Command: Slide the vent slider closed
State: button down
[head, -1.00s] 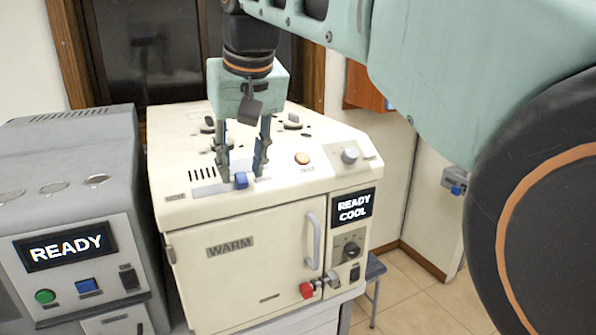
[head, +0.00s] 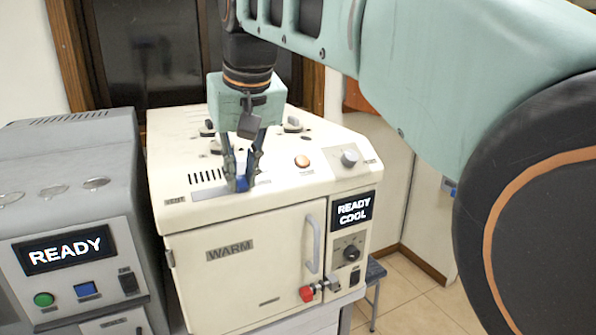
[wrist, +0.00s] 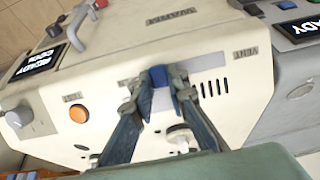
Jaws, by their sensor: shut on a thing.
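The vent slider is a small blue knob (head: 241,184) on a light strip on the top of the cream machine (head: 250,225), beside a row of dark vent slots (head: 207,176). In the wrist view the blue knob (wrist: 159,76) sits between my fingertips, with the slots (wrist: 213,88) to its right. My gripper (head: 242,186) points down and is shut on the knob, one finger on each side. The fingers hide part of the knob and strip. The slots look uncovered.
An orange button (head: 302,161) and a grey dial (head: 349,157) sit right of the slider on the same top. Other fittings stand behind my gripper. A grey machine (head: 60,200) with a READY screen stands close on the left.

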aim_at(198, 196)
jog(key=s+a, duration=0.1)
jog(key=a, duration=0.1)
jog(key=s+a, duration=0.1)
jog(key=a, duration=0.1)
jog(key=s+a+p, duration=0.1)
jog(key=s+a, duration=0.1)
jog(key=shift+a, duration=0.15)
jog(key=c, duration=1.9)
grip_release()
jog(key=shift+a, duration=0.1)
jog(key=v, duration=1.2)
